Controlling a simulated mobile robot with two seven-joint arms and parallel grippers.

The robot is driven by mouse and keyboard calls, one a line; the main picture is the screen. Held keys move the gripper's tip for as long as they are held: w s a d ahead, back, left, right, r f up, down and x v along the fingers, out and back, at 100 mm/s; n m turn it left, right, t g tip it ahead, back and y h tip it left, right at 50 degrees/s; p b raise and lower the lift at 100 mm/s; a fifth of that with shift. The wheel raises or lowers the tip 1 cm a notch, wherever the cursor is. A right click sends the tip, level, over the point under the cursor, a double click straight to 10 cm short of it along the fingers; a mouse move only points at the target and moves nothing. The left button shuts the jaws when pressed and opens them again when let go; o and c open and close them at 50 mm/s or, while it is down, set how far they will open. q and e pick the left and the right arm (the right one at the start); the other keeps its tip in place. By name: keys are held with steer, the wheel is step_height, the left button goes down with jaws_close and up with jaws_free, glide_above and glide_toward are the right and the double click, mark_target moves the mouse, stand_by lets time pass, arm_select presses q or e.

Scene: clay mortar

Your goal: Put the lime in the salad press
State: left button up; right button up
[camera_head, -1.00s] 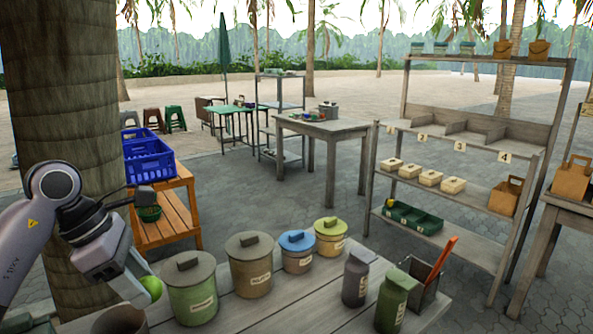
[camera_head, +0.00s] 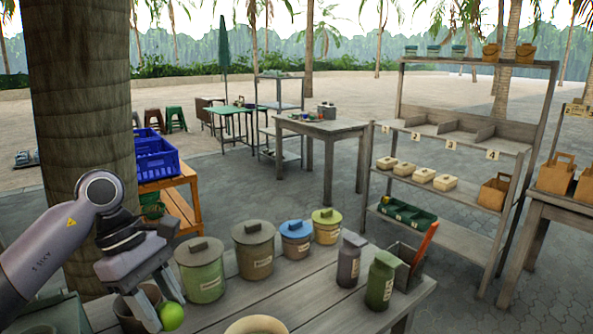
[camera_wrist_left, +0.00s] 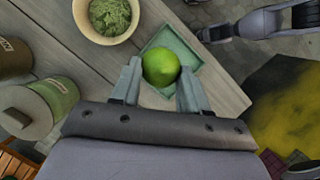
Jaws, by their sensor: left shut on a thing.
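The lime (camera_head: 171,317) is round and bright green. My left gripper (camera_head: 160,312) is shut on it near the front left of the wooden table. In the left wrist view the lime (camera_wrist_left: 160,67) sits between the two fingertips, over a teal square tray (camera_wrist_left: 186,46); I cannot tell the height of the gap.
Lidded jars, the nearest a green one (camera_head: 203,280), stand behind the lime. A bowl of green shreds (camera_wrist_left: 110,14) is beside the tray. Two dark bottles, one of them green (camera_head: 381,281), stand further right. The table (camera_head: 325,308) is bare between them.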

arm_select(q)
steer(key=s+f+m+g+y+p, duration=0.2)
steer(key=s+f+m+g+y, duration=0.1)
steer(key=m, duration=1.1)
steer(key=shift+s+a+f+y, duration=0.2)
steer(key=shift+s+f+y, duration=0.5)
steer(key=shift+s+f, duration=0.4)
arm_select(e)
step_height(320, 180, up, 2)
steer(key=shift+r, duration=0.25)
arm_select(q)
steer(key=shift+s+r, duration=0.15)
